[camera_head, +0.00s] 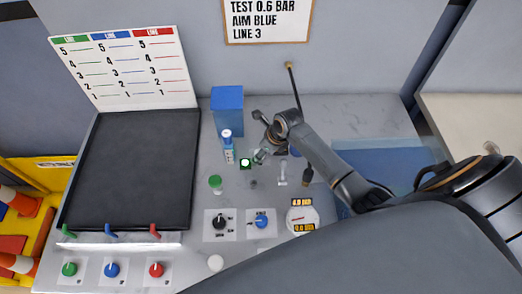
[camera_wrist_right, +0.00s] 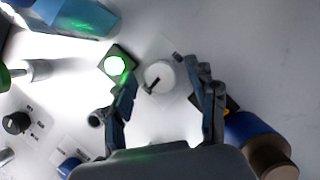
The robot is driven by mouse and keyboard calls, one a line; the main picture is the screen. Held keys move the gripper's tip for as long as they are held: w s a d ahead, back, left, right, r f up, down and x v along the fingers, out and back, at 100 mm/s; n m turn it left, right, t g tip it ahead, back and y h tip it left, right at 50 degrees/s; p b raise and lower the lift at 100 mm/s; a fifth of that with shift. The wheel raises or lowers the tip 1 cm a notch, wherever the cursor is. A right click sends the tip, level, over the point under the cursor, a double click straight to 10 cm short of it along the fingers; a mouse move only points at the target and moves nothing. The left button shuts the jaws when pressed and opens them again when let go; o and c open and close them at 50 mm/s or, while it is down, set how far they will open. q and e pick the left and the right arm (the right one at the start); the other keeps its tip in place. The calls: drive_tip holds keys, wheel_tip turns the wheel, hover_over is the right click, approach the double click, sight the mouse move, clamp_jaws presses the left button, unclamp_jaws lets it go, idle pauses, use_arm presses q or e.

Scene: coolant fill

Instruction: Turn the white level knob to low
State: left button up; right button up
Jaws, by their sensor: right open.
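The white knob (camera_wrist_right: 160,77) shows in the right wrist view as a round white dial with a dark pointer mark toward its lower left. My right gripper (camera_wrist_right: 163,82) is open, with one finger on either side of the knob in that view. Nothing is held between the fingers. I cannot tell how far the fingers are above the knob or whether they touch it. In the head view my right gripper (camera_head: 263,140) reaches in from the right over the bench, and the knob is hidden or too small to make out. My left gripper is not in view.
A lit green button (camera_wrist_right: 116,65) sits just left of the knob. A blue cylinder (camera_wrist_right: 250,133) is close to the right finger. A black knob (camera_head: 220,222), a blue knob (camera_head: 262,222) and a gauge (camera_head: 302,216) are nearer the front. A blue box (camera_head: 227,108) stands behind.

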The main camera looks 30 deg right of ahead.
drive_tip(key=c, duration=1.2)
drive_tip(key=shift+o, duration=0.2)
